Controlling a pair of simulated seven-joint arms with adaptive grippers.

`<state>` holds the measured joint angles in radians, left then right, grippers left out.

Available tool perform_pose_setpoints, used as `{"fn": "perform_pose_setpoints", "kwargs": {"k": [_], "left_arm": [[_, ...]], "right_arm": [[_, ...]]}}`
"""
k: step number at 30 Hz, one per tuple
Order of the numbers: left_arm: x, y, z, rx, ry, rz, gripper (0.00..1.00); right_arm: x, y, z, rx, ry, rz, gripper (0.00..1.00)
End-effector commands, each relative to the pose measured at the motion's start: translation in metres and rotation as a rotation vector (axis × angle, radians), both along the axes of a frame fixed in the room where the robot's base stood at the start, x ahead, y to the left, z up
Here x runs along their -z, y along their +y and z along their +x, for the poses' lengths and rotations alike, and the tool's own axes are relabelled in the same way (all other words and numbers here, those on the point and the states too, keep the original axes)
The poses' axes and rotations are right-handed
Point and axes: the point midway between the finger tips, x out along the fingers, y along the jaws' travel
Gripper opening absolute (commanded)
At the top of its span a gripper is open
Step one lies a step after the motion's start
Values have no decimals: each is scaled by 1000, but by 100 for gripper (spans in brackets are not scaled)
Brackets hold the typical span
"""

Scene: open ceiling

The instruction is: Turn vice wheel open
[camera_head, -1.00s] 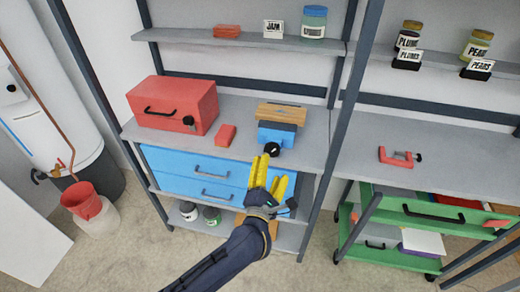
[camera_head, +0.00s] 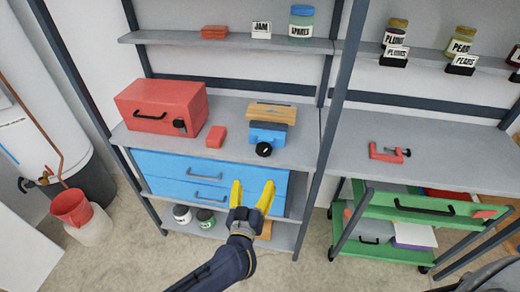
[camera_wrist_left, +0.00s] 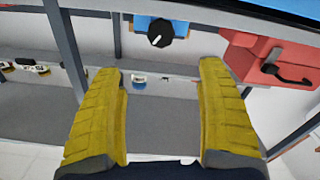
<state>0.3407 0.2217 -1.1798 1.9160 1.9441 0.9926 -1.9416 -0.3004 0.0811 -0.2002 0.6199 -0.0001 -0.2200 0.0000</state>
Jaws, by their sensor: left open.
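The blue vice (camera_head: 267,133) stands on the grey workbench shelf, with a wooden piece (camera_head: 271,113) at its top. Its black round wheel (camera_head: 264,149) faces the front edge, with a white mark on it. The wheel also shows in the left wrist view (camera_wrist_left: 160,34), near the top, beyond the fingers. My left gripper (camera_head: 252,186) has yellow fingers spread apart and nothing between them. It is in front of and below the wheel, apart from it. In the left wrist view the open fingers (camera_wrist_left: 162,72) frame a clear gap. My right gripper is not in view.
A red toolbox (camera_head: 161,106) and a small red block (camera_head: 216,136) stand left of the vice. Blue drawers (camera_head: 190,165) lie below the shelf. A red clamp (camera_head: 386,153) lies on the right shelf, above a green cart (camera_head: 385,206). Grey uprights flank the vice.

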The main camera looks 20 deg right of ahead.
Motion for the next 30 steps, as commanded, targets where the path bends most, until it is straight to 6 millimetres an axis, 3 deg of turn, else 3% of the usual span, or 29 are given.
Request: {"fn": "perform_pose_setpoints", "kwargs": {"k": [6,14,30], "left_arm": [[1,1,1,-5,-76,168,74],[0,-4,12,-6,-99,213,74],[0,-45,97,-6,-96,211,74]], "right_arm": [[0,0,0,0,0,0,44],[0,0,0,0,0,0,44],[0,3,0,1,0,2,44]]}}
